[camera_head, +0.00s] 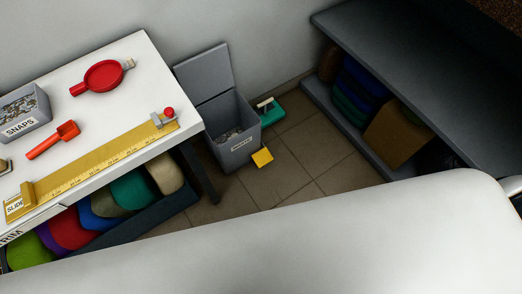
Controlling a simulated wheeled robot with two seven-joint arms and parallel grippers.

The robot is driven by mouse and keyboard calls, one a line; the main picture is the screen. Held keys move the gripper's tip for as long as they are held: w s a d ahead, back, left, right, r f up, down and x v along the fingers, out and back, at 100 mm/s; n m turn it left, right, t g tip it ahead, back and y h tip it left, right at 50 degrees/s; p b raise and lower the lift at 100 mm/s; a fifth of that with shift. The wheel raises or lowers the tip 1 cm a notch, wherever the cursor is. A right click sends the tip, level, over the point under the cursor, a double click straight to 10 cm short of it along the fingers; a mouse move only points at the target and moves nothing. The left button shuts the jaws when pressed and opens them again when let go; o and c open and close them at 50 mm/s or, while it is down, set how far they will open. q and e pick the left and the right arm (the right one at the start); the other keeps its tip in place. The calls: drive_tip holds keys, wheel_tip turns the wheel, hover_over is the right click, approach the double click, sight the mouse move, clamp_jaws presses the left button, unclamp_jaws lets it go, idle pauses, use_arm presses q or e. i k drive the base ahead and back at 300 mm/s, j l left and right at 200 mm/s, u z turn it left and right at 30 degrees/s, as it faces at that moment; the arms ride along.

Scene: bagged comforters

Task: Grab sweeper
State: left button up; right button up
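A teal block-like object with a pale handle (269,112) is on the tiled floor, just right of the grey bin; it may be the sweeper, but it is too small to be sure. A small yellow flat piece (262,157) lies on the floor in front of the bin. Neither of my grippers is in view, so I cannot see whether they hold anything.
The lidded grey bin (235,148) stands beside the white worktable (95,95), which holds red tools and a yellow ruler. A dark shelf unit (425,80) is at right. A large pale surface (330,245) fills the foreground. Floor tiles (315,160) between are clear.

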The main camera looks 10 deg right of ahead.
sight(269, 110)
drive_tip(key=i+l+z, duration=0.35)
drive_tip(key=l, duration=0.2)
drive_tip(key=i+l+z, duration=0.7)
drive_tip(key=i+l, duration=0.15)
